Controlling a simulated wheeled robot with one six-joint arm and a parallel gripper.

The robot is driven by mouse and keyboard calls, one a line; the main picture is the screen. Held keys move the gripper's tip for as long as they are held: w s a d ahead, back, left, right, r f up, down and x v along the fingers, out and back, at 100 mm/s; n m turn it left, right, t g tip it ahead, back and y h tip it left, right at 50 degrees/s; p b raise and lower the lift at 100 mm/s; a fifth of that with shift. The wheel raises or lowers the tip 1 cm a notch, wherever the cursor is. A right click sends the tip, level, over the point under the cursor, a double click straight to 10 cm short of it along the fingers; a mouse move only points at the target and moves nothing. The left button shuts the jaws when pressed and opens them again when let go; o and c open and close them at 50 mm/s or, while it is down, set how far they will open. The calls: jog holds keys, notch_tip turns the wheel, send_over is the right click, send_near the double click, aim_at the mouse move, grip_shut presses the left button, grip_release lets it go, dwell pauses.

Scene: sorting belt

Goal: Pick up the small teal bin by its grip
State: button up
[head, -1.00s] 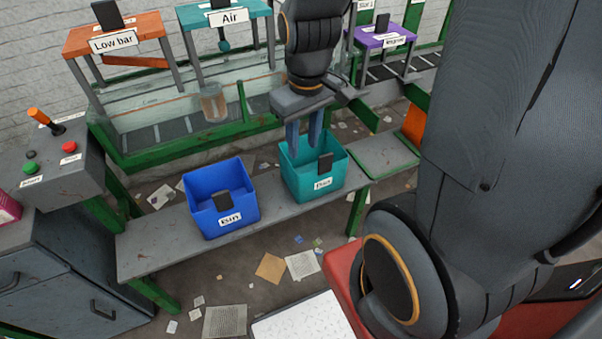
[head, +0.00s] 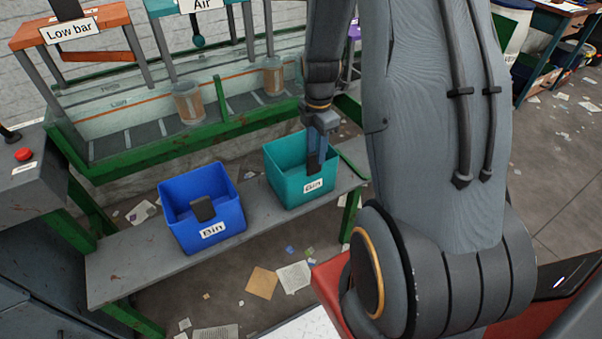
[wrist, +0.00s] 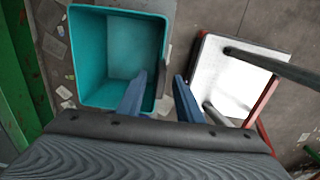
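The small teal bin (head: 287,160) stands on the grey bench, open at the top and empty, with a "Bin" label on its front. It also fills the upper left of the wrist view (wrist: 117,58). My gripper (head: 316,168) points down at the bin's front wall. In the wrist view my gripper (wrist: 160,82) has its two blue fingers apart, one over the bin's inside and one just outside its right-hand wall.
A blue bin (head: 193,222) with a dark grip stands to the left on the same bench (head: 130,258). Behind is a green-framed belt (head: 150,148) carrying clear cups (head: 188,104). A white-topped surface (wrist: 235,75) lies beside the bin in the wrist view.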

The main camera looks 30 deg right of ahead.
aim_at(314, 173)
jog(key=shift+s+a+f+p, duration=0.15)
jog(key=shift+f+p, duration=0.1)
jog(key=shift+f, duration=1.45)
jog(key=shift+w+a+f+p, duration=0.1)
jog(key=shift+f+p, duration=0.1)
jog(key=shift+f, duration=1.45)
grip_shut()
